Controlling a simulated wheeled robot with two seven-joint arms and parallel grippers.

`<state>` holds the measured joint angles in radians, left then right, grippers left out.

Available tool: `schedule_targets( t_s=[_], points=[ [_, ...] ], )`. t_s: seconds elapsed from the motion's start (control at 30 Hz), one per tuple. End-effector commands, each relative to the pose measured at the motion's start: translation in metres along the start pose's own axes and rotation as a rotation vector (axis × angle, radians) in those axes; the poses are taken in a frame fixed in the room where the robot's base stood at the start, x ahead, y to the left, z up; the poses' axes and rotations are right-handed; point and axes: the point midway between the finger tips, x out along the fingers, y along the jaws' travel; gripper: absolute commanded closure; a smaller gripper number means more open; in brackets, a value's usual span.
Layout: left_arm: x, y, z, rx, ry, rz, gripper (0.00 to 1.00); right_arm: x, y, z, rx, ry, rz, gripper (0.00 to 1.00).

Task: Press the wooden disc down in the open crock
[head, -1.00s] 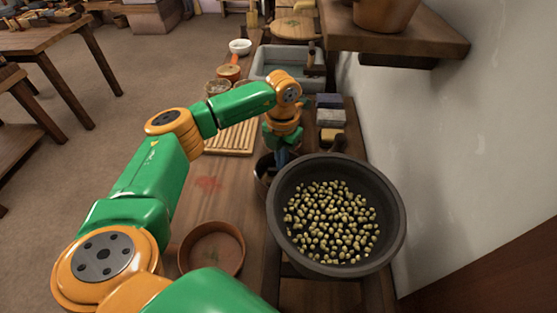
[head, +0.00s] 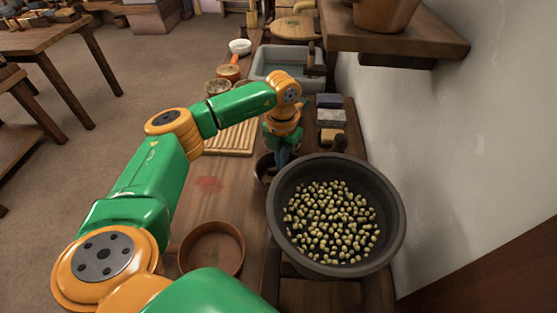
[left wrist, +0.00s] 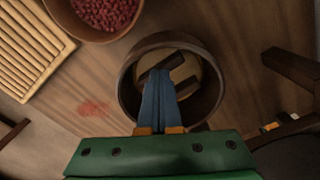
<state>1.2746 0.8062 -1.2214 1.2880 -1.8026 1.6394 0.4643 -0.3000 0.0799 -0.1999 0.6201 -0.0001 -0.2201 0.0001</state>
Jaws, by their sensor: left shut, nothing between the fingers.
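The open crock (left wrist: 126,92) is brown and round. It stands on the wooden bench, and in the head view only its left rim (head: 259,172) shows beside my gripper and the big dark bowl. The pale wooden disc (left wrist: 183,70) lies inside it, below the rim, with dark bars across its top. My left gripper (left wrist: 159,72) has its blue fingers together and empty, pointing into the crock over the disc. I cannot tell whether the fingertips touch the disc. In the head view the gripper (head: 281,158) is partly hidden by the bowl. My right gripper is out of view.
A large dark bowl of olive-like pieces (head: 330,220) stands close right of the crock. A slatted board (head: 232,138) and a bowl of red berries (left wrist: 105,14) are nearby. An empty clay dish (head: 212,248) is at the front. A shelf (head: 440,45) juts from the right wall.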

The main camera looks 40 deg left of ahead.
Motion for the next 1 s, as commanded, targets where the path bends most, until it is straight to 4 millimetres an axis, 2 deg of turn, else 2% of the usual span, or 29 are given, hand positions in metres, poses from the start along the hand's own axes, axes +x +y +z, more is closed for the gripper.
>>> schedule_targets(
  t_s=[0.83,1.0],
  points=[
    [-0.096,0.000,0.000,0.000,-0.001,0.000,1.00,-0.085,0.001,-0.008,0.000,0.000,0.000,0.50],
    [-0.101,0.000,0.000,0.000,-0.001,0.001,1.00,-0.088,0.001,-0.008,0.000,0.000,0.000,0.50]
  ],
)
